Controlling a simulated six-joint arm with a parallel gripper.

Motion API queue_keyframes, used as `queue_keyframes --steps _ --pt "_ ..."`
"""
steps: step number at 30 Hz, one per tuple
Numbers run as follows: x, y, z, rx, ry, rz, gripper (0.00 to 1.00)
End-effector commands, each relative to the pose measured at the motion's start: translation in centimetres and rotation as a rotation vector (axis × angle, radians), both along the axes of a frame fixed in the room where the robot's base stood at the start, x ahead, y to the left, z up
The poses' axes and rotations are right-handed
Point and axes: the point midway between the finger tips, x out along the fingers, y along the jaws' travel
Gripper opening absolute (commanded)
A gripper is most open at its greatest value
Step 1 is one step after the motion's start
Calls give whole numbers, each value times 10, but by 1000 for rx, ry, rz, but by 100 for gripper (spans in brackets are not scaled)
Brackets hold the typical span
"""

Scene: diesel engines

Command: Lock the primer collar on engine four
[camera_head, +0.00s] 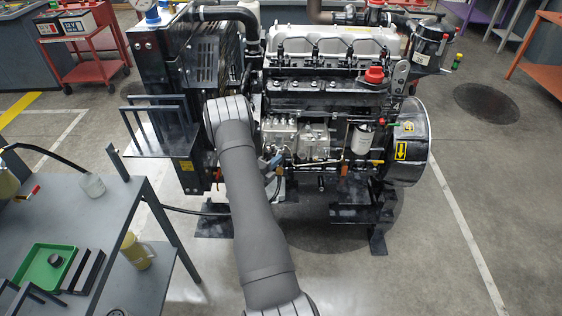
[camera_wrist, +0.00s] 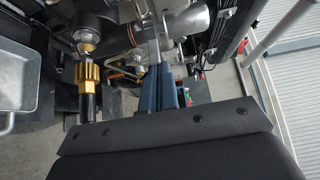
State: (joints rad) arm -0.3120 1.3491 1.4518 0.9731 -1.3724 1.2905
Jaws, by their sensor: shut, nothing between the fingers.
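My gripper (camera_head: 271,163) is at the engine's near side, partly behind my arm. In the wrist view, my gripper (camera_wrist: 160,68) is shut and empty, to the right of the collar and apart from it.
A grey tray (camera_wrist: 18,82) lies left of the collar in the wrist view. A bench (camera_head: 90,215) with a green tray (camera_head: 42,268) stands at the near left. A red cart (camera_head: 88,62) is behind it.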

Motion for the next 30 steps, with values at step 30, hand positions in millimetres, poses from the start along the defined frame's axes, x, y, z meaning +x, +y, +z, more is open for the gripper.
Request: queue_keyframes --steps 30 --pt "15 34 1 1 -3 -179 0"
